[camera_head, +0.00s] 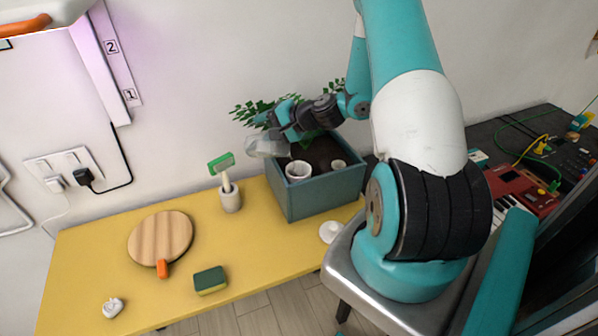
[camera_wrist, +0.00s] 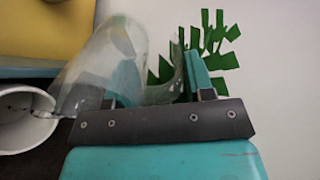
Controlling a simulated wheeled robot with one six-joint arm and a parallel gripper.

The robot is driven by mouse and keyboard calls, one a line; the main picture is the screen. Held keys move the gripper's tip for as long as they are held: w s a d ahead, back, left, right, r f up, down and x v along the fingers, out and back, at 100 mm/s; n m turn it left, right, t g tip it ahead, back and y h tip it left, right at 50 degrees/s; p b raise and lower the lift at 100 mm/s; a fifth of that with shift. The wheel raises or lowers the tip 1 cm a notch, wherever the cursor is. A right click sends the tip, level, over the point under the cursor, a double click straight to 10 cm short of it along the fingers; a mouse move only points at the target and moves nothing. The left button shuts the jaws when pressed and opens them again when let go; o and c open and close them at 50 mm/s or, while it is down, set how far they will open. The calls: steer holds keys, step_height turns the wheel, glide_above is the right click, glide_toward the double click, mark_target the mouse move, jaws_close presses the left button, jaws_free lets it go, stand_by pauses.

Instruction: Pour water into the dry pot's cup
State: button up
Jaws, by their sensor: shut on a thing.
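My gripper (camera_head: 272,132) is shut on a clear glass vessel (camera_head: 264,147), held at the left rim of the teal planter box (camera_head: 325,197). In the wrist view the vessel (camera_wrist: 103,62) lies tilted between the fingers. Its lower end is close to the rim of a white cup (camera_wrist: 25,118). Something clear shows between them; I cannot tell whether it is flowing water. In the head view, one white cup (camera_head: 298,170) stands at the left in the dark planter and a smaller pale cup (camera_head: 338,164) at the right. Which one is dry is not clear.
Green leaves (camera_head: 258,108) rise behind the planter. On the yellow table (camera_head: 85,262) are a round wooden board (camera_head: 160,236), a green brush in a holder (camera_head: 229,198), a sponge (camera_head: 210,280) and a small white item (camera_head: 113,307). A white round thing (camera_head: 331,231) lies before the planter.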

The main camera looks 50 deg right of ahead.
steer(key=shift+s+d+f+t+b, duration=0.15)
steer(key=shift+s+f+t+b, duration=0.2)
steer(key=shift+b, duration=0.55)
